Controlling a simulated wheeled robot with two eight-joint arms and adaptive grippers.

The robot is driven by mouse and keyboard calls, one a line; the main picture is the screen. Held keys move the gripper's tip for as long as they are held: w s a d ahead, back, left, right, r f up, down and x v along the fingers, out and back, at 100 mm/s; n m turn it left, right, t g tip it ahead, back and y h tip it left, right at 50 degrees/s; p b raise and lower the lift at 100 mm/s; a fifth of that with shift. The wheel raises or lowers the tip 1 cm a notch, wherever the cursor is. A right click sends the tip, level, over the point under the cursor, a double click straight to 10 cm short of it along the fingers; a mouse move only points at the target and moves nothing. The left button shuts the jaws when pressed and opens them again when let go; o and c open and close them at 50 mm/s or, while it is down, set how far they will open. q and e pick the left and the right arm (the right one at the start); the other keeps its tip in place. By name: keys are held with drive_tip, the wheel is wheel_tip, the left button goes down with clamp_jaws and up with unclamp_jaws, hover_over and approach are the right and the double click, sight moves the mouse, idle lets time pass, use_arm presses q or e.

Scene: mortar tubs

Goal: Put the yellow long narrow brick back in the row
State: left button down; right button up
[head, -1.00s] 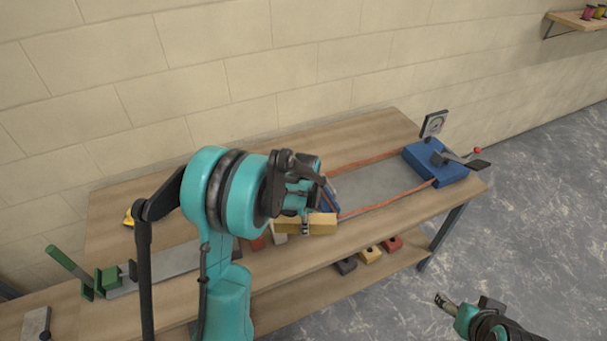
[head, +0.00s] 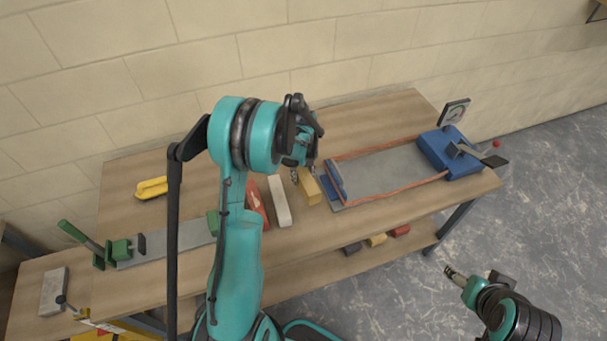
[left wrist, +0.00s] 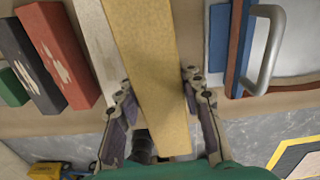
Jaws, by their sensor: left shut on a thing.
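The yellow long narrow brick (head: 309,188) lies lengthwise beside the white brick (head: 280,201), at the right end of the row. My left gripper (head: 304,173) is shut on it; in the left wrist view the yellow brick (left wrist: 150,75) sits between the two fingers (left wrist: 158,95). The white brick (left wrist: 98,45) is close on its left there. The red brick (head: 257,203) is left of the white one, and a black brick (left wrist: 27,62) stands beyond it, hidden by my arm in the head view. I cannot tell whether the yellow brick touches the bench. My right gripper (head: 453,271) is over the floor.
A blue-ended frame with orange bands (head: 390,172) lies right of the yellow brick, with a small gap. A green clamp on a grey plate (head: 165,243) is at left. A yellow object (head: 151,188) lies at back left. Small bricks (head: 377,240) lie on the lower shelf.

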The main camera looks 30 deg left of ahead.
use_arm(q)
drive_tip(key=b, duration=0.5)
hover_over(303, 199)
wheel_tip(303, 199, down, 8)
drive_tip(key=shift+f+b, duration=0.7)
drive_tip(key=shift+f+b, duration=0.4)
drive_tip(key=shift+f, duration=0.1)
drive_tip(key=c, duration=0.9)
unclamp_jaws()
drive_tip(key=shift+r, duration=0.15)
